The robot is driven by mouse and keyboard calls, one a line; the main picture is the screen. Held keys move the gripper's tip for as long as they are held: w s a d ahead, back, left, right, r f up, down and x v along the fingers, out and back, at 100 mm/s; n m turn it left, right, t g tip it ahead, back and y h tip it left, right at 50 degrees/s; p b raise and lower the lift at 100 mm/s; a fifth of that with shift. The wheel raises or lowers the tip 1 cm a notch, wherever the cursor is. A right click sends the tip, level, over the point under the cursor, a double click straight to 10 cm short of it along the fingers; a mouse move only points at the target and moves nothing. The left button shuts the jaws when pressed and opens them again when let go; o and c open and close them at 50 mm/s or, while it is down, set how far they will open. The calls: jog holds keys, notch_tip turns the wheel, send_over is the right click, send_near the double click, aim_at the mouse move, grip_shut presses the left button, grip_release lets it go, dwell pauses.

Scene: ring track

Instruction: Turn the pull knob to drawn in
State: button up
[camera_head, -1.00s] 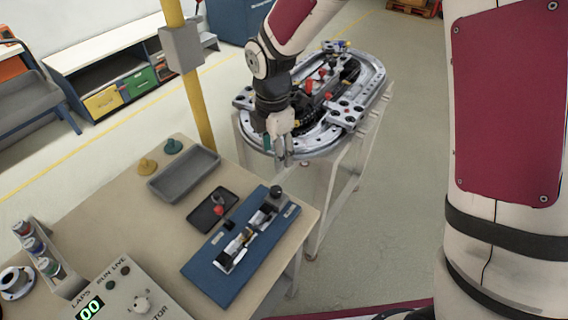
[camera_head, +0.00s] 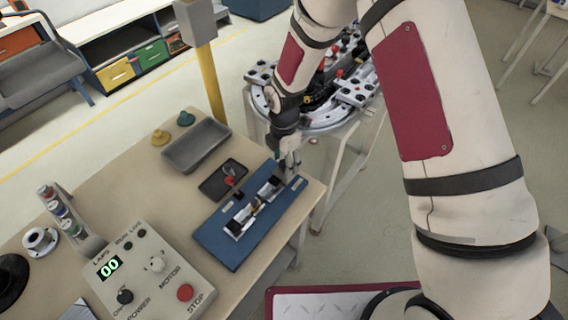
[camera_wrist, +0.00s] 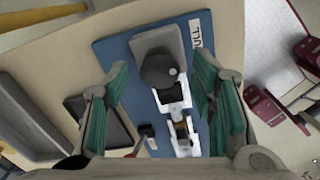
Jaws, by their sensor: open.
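The pull knob (camera_wrist: 158,72), a dark round knob with a small pale dot, sits on a grey block at one end of the blue board (camera_wrist: 115,50). My gripper (camera_wrist: 162,78) is open, with its green-padded fingers on either side of the knob and a gap left and right. In the head view my gripper (camera_head: 290,165) is over the far right end of the blue board (camera_head: 215,240) and hides the knob. A white metal assembly (camera_wrist: 182,135) runs along the board from the knob. How far the knob is drawn cannot be told.
A small black tray (camera_head: 222,180) and a grey bin (camera_head: 197,146) stand beside the board. A control box (camera_head: 150,270) is at the front left of the bench. The oval ring track (camera_head: 325,115) stands on a separate table behind.

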jog(key=shift+f, duration=0.75)
jog(key=shift+c, duration=0.5)
jog(key=c, duration=1)
jog(key=shift+c, duration=0.2)
